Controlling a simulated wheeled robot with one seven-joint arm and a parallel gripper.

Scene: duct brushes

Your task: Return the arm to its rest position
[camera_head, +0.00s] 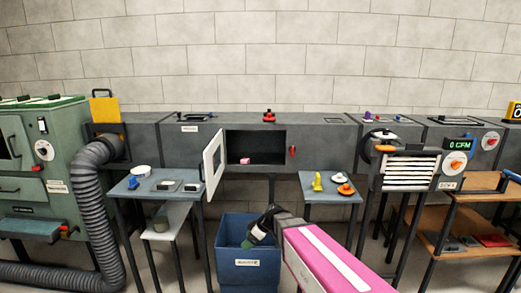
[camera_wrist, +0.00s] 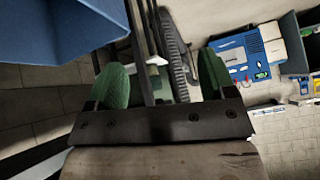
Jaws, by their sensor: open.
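My gripper (camera_head: 253,233) is at the end of my pink arm in the head view, over the right part of a blue bin (camera_head: 250,271). In the wrist view my gripper (camera_wrist: 163,82) has its two green finger pads wide apart, with nothing between them. The blue bin's wall (camera_wrist: 65,25) fills the upper left of the wrist view. The rest of my arm and its base are out of view.
The grey duct (camera_head: 335,150) has an open white door (camera_head: 214,165) and a pink object (camera_head: 246,160) inside. Side tables (camera_head: 162,184) and (camera_head: 328,196) flank the bin. A hose (camera_head: 84,210) runs at left, a wooden shelf (camera_head: 475,217) at right.

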